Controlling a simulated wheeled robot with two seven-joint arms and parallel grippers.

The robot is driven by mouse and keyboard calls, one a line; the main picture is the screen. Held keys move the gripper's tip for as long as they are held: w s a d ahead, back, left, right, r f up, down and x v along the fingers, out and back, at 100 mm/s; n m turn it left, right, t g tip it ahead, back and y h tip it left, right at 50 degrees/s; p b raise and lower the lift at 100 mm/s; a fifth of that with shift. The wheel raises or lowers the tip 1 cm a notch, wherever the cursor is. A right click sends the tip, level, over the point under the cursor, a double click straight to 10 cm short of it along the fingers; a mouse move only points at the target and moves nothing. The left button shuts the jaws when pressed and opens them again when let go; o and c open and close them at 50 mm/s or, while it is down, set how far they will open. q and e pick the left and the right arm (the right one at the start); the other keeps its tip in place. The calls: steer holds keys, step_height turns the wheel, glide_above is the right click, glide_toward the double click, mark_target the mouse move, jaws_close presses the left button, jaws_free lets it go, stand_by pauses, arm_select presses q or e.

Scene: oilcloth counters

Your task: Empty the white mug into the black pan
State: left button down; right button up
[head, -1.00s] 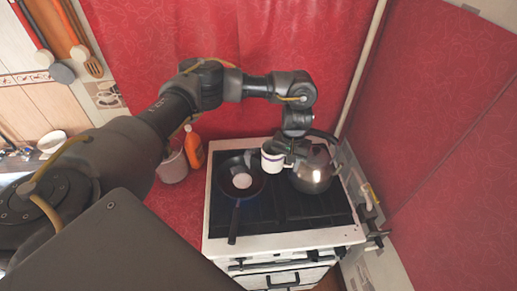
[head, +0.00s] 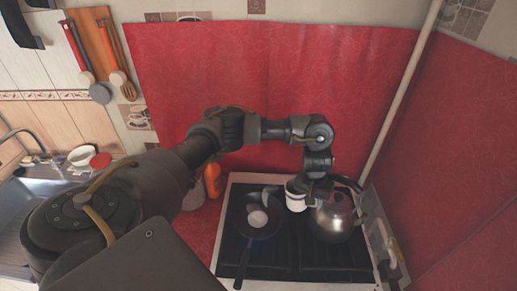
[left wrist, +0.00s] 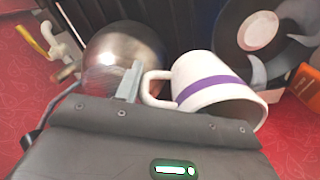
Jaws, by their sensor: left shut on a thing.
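The white mug (head: 296,196) hangs above the stove between the pan and the kettle. In the left wrist view the mug (left wrist: 208,75) shows a purple band and its handle beside a grey gripper finger. My left gripper (head: 309,188) is shut on the mug; the exact grip is partly hidden. The mug's inside cannot be seen clearly. The black pan (head: 248,232) stands on the left of the stove, with a pale round patch in it. The pan also shows in the left wrist view (left wrist: 232,18). My right gripper is out of view.
A shiny kettle (head: 334,222) stands close to the right of the mug. An orange bottle (head: 212,180) and a grey container (head: 194,195) are left of the stove (head: 290,258). A red wall covering (head: 290,80) is behind. A sink is at far left.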

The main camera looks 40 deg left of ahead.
mark_target(292, 201)
arm_select(q)
steer(key=f+h, duration=0.1)
steer(key=s+a+f+t, duration=0.1)
steer(key=f+t+h, duration=0.1)
steer(key=shift+s+a+h, duration=0.2)
steer(key=shift+s+h, duration=0.05)
steer(key=shift+h, duration=0.05)
steer(key=shift+s+a+r+t+h, duration=0.5)
steer(key=shift+r+h, duration=0.1)
steer(key=shift+r, duration=0.05)
steer(key=shift+s+a+f+t+h, duration=0.1)
steer(key=shift+s+a+t+h, duration=0.2)
steer(key=shift+s+a+h, duration=0.15)
steer(key=shift+s+a+t+h, duration=0.1)
steer(key=shift+a+t+h, duration=0.15)
steer(key=shift+t, duration=0.15)
steer(key=shift+s+a+r+t+h, duration=0.1)
steer(key=shift+r+t+h, duration=0.15)
steer(key=shift+r, duration=0.1)
steer(key=shift+s+a+r+t+h, duration=0.1)
steer(key=shift+r+t+h, duration=0.05)
steer(key=shift+r+h, duration=0.15)
steer(key=shift+a+r+t+h, duration=0.15)
steer(key=shift+r+t+h, duration=0.05)
steer(key=shift+t+h, duration=0.15)
steer(key=shift+f, duration=0.1)
